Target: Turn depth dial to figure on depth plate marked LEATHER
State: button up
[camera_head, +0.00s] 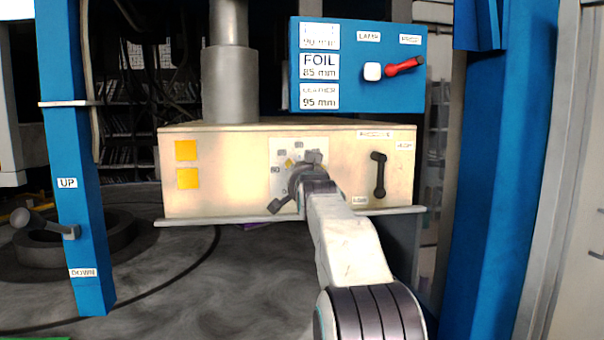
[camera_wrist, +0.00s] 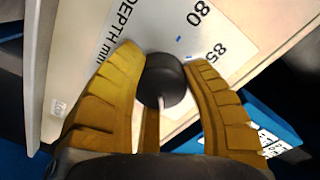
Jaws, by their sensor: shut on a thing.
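The depth dial is a dark round knob (camera_wrist: 165,82) with a pale line on its lower side in the wrist view. My gripper (camera_head: 306,177) is shut on it, one ribbed finger on each side. Beside the knob is a white scale (camera_wrist: 150,28) reading DEPTH mm, with 80 and 85 visible; other figures are hidden. I cannot tell which figure the dial points to. In the head view my gripper hides most of the dial. The depth plate marked LEATHER (camera_head: 319,97) reads 95 mm, on the blue box above.
The blue box (camera_head: 350,100) also bears the FOIL plate (camera_head: 319,67) reading 85 mm, a white button (camera_head: 373,71) and a red lever (camera_head: 404,66). A dark handle (camera_head: 379,175) is right of the dial. A lever (camera_head: 45,224) marked UP and DOWN is at left.

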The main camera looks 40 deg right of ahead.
jog(key=shift+n+b, duration=0.4)
jog(key=shift+r, duration=0.1)
jog(key=o, duration=1.2)
jog(key=v, duration=1.2)
